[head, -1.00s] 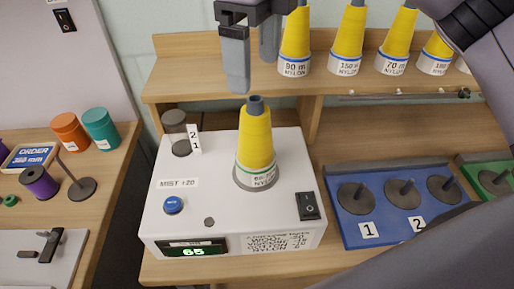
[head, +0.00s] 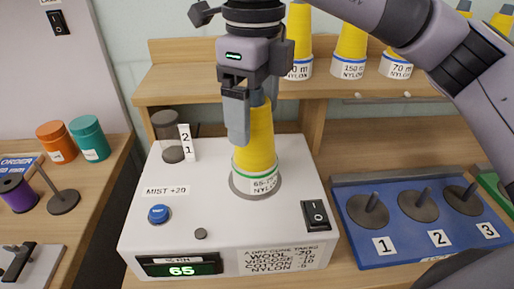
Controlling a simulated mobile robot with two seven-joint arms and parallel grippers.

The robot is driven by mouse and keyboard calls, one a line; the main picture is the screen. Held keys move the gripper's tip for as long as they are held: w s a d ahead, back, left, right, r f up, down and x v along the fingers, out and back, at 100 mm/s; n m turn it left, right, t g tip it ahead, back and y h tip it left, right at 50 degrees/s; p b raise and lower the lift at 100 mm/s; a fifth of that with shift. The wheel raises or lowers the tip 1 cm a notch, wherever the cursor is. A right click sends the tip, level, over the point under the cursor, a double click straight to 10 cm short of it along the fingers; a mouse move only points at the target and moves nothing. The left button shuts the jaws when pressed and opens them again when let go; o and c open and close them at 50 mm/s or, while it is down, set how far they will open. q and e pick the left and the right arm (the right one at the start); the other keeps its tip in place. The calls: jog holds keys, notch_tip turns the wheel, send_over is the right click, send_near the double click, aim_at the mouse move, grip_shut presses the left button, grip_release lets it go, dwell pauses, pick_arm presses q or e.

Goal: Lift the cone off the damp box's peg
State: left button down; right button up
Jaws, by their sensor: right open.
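The yellow cone (head: 262,148), with a green-banded white label reading nylon at its base, stands upright on the white damp box (head: 205,205). The peg is hidden inside the cone. My right gripper (head: 248,120) comes down from above, open, with its near finger in front of the cone's upper left side. The other finger is mostly hidden behind the cone's top, so contact cannot be told. My left gripper is not in view.
More yellow cones (head: 349,52) stand on the wooden shelf (head: 190,82) behind. A blue tray (head: 400,235) with numbered pegs lies right. Orange and teal spools (head: 88,138) stand far left.

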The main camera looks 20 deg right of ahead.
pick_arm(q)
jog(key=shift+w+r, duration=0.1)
pick_arm(e)
jog(key=shift+r, duration=0.1)
jog(key=c, duration=1)
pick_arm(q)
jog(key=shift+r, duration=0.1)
pick_arm(e)
jog(key=shift+o, duration=0.2)
jog(key=shift+r, duration=0.1)
